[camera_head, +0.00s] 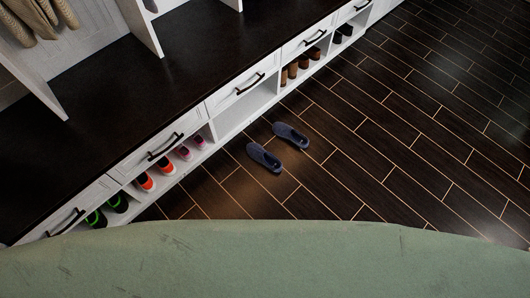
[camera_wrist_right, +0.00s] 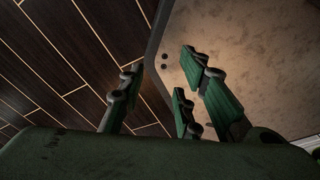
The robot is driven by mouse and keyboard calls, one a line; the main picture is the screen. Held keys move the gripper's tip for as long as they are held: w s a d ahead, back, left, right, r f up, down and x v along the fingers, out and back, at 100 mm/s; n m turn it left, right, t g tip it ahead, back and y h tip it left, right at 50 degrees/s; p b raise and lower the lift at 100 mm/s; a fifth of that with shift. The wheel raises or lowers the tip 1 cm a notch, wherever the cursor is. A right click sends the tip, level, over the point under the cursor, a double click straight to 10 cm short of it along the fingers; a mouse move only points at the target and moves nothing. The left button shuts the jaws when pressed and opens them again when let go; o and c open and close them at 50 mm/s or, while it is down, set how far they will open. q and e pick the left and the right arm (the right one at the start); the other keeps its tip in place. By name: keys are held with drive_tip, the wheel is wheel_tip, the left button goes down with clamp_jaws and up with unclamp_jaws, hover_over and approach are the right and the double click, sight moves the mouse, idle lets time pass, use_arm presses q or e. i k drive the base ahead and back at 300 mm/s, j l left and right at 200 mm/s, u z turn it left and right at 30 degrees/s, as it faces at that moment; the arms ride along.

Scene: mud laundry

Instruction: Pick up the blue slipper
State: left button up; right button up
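Two blue slippers lie on the floor in front of the bench in the head view. One blue slipper (camera_head: 264,157) is nearer to me, and the other blue slipper (camera_head: 290,135) is just beyond it to the right. They lie side by side, apart from each other. My right gripper (camera_wrist_right: 158,95) shows only in the right wrist view. Its green fingers are spread open with nothing between them, and no slipper shows in that view. My left gripper is in neither view.
A white bench (camera_head: 150,85) with a dark top, drawers and shoe cubbies runs diagonally along the left. Orange shoes (camera_head: 145,182), green shoes (camera_head: 117,203), pink shoes (camera_head: 184,152) and brown shoes (camera_head: 291,72) stand in its cubbies. The dark plank floor (camera_head: 400,130) to the right is clear.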

sight(256, 151)
drive_tip(key=i+l, duration=1.5)
drive_tip(key=l, duration=0.2)
drive_tip(key=i+l+u, duration=0.3)
drive_tip(key=l+u, duration=0.3)
drive_tip(key=i+l+u, duration=0.3)
drive_tip(key=l+u, duration=0.3)
